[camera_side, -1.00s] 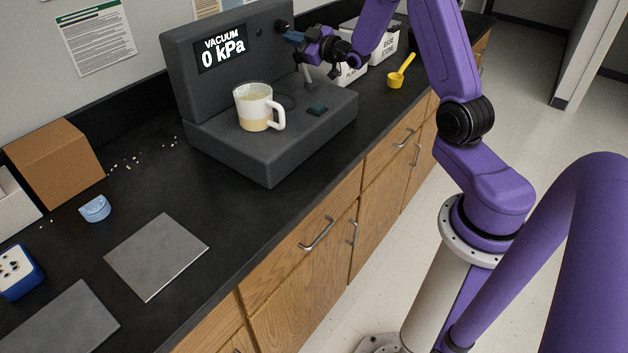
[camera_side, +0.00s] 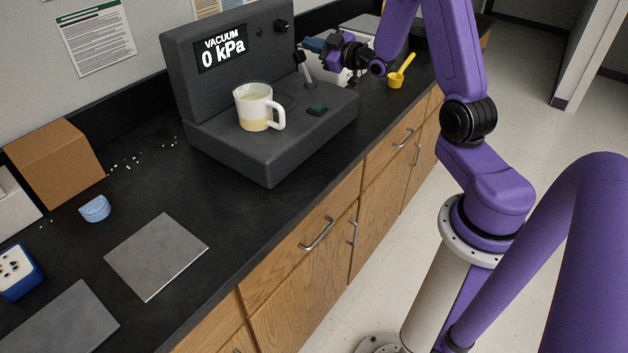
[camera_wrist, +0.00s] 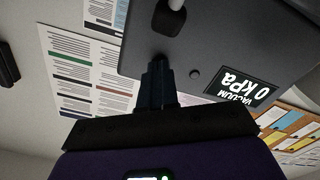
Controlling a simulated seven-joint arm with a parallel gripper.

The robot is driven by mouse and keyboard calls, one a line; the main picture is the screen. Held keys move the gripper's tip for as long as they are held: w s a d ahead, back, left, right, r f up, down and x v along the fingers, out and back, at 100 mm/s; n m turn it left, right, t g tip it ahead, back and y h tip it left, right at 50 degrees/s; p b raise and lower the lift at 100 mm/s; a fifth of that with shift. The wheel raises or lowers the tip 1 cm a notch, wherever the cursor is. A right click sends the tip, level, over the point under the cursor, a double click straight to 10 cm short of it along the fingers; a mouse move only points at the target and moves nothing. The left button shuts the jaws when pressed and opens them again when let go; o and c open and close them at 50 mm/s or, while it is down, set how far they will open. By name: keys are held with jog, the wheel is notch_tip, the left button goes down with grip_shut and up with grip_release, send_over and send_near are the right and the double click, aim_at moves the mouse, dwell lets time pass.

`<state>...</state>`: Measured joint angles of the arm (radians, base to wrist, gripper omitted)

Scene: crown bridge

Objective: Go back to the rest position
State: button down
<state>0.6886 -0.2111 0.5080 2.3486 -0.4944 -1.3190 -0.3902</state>
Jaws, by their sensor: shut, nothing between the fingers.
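My gripper (camera_side: 309,43) is at the right end of the dark grey vacuum machine, in front of its upright panel. In the wrist view my gripper (camera_wrist: 157,72) points at the machine, with its fingers together and nothing held. The vacuum machine (camera_side: 268,160) stands on the black bench, and its display (camera_side: 222,49) reads "VACUUM 0 kPa". The display also shows upside down in the wrist view (camera_wrist: 241,92). A white mug-like cup (camera_side: 256,108) with pale yellow contents stands upright on the machine's base. A lever (camera_side: 303,68) rises from the base just below my gripper.
White boxes (camera_side: 326,72) stand behind my gripper, partly hidden by it. At left are a brown box (camera_side: 55,165), a light blue piece (camera_side: 95,208), a blue holder (camera_side: 18,272) and grey plates (camera_side: 156,255). The bench front is clear.

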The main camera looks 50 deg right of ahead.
jog(key=a+n+g+y, duration=0.1)
jog(key=a, duration=0.6)
jog(key=a+r+g+y, duration=0.1)
jog(key=a+g+y, duration=0.1)
jog(key=a, duration=0.5)
jog(key=a+r+n+g+y, duration=0.1)
jog(key=a+y, duration=0.1)
jog(key=a, duration=0.5)
jog(key=shift+s+a+r+n+g, duration=0.2)
jog(key=shift+a+n+g, duration=0.1)
jog(key=shift+a, duration=0.1)
jog(key=s+a+f+n+g, duration=0.1)
jog(key=s+a+f+g, duration=0.15)
jog(key=s, duration=0.45)
jog(key=s+a+f+g+h, duration=0.1)
jog(key=s+a+g, duration=0.2)
jog(key=s, duration=0.4)
jog(key=s+a+f+n+g, duration=0.1)
jog(key=s+a+f+g, duration=0.15)
jog(key=s, duration=0.45)
jog(key=s+d+n+g+h, duration=0.1)
jog(key=s+d+g, duration=0.1)
jog(key=s, duration=0.6)
jog(key=s+d+n+g+h, duration=0.1)
jog(key=s+g+h, duration=0.1)
jog(key=s, duration=0.6)
jog(key=shift+d+f+g+h, duration=0.15)
jog(key=shift+d+g+h, duration=0.2)
jog(key=shift+g, duration=0.25)
